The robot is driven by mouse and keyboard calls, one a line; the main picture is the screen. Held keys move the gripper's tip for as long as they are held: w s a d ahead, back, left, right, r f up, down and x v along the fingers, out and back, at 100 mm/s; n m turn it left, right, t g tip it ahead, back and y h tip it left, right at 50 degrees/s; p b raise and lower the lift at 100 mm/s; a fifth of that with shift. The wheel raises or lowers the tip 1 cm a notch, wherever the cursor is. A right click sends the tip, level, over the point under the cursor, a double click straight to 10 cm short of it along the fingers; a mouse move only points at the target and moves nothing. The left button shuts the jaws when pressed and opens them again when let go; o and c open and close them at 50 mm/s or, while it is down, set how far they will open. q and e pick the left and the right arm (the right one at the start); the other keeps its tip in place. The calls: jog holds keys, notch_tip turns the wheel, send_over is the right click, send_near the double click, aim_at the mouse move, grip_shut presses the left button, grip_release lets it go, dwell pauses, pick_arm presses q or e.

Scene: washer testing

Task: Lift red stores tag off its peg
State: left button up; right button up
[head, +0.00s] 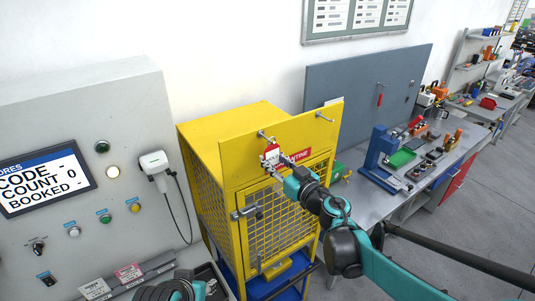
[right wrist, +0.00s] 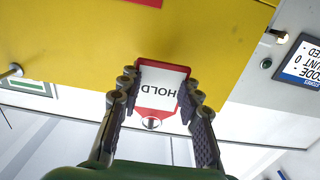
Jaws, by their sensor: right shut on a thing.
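The red stores tag (head: 271,153) is a small red-and-white tag in front of the yellow board above the cage. My right gripper (head: 279,163) is shut on it. In the right wrist view the tag (right wrist: 160,88) sits between both fingers of the right gripper (right wrist: 160,92), with "HOLD" upside down and a hole in its red end. One peg (head: 264,134) is just above the tag in the head view. My left gripper's fingers are not visible.
A second peg (head: 324,118) stands on the yellow board (head: 238,150), to the right. The mesh cage (head: 262,228) with a latch is below. A grey panel with a screen (head: 42,180) is at left; a workbench (head: 410,192) with fixtures is at right.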

jog(key=shift+v, duration=0.9)
jog(key=shift+s+d+r, duration=0.1)
jog(key=shift+s+d, duration=0.15)
jog(key=shift+s, duration=0.1)
jog(key=shift+p+v, duration=0.3)
jog(key=shift+v, duration=1.45)
jog(key=shift+r, duration=0.1)
jog(key=w+d+f+m+t+h+b, duration=0.1)
jog(key=d+f+m+h+b, duration=0.1)
jog(key=d+f+b, duration=0.3)
jog(key=w+d+f+m+t+h+b, duration=0.1)
jog(key=d+f+h+b, duration=0.4)
jog(key=f+b, duration=0.9)
jog(key=w+d+f+m+t+h+b, duration=0.1)
jog(key=d+f+m+h+b, duration=0.2)
jog(key=f+b, duration=0.7)
jog(key=shift+d+f+m+h, duration=0.1)
jog(key=shift+d+f+m, duration=0.2)
jog(key=shift+f, duration=1.95)
jog(key=shift+d+f+m+h, duration=0.1)
jog(key=shift+d+f, duration=0.35)
jog(key=shift+f, duration=1.8)
jog(key=shift+d+f+m+h, duration=0.1)
jog(key=shift+d+f+m, duration=0.2)
jog(key=shift+f, duration=1.95)
